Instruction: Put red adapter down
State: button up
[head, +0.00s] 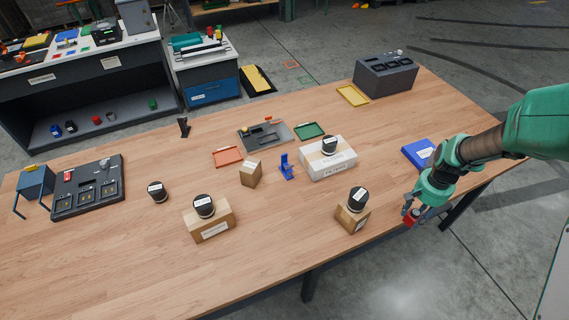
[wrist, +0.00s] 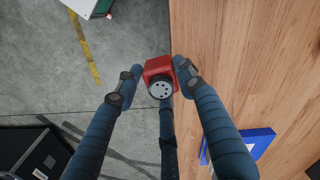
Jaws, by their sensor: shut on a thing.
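My gripper (head: 417,216) is at the front right edge of the wooden table. It is shut on the red adapter (head: 411,221), which hangs just off the table's edge in the head view. In the wrist view the red adapter (wrist: 160,76) is a red block with a round grey face with dark holes, between the fingertips (wrist: 158,77) of my gripper. Bare floor shows to its left and the table top (wrist: 240,60) to its right. Its height relative to the table top is hard to tell.
A blue tray or box (head: 418,152) lies on the table near my arm. A cardboard box with a black-lidded jar (head: 353,217) stands left of my gripper. The table between the bin and white box is mostly clear.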

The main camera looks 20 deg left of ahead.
aim_at(416, 212)
notch_tip(416, 212, up, 6)
jog(key=shift+w+f, duration=0.1)
jog(key=shift+f, duration=0.05)
jog(key=w+a+r+n+p, duration=0.15)
jog(key=a+n, duration=0.25)
jog(key=a, duration=1.6)
jog(key=w+a+n+p, duration=0.3)
jog(key=a+n, duration=0.2)
jog(key=a, duration=1.4)
jog(key=s+a+f+n+p, duration=0.1)
jog(key=s+a+n, duration=0.1)
jog(key=s+a, duration=0.7)
jog(key=s+a+n+p, duration=0.1)
jog(key=s+a+n, duration=0.25)
jog(key=a, duration=1.05)
jog(key=s+a+f+n+p, duration=0.1)
jog(key=s+a, duration=0.6)
jog(key=a, duration=0.4)
jog(key=f, duration=0.5)
jog(key=shift+s+a, duration=0.2)
jog(key=shift+a, duration=0.2)
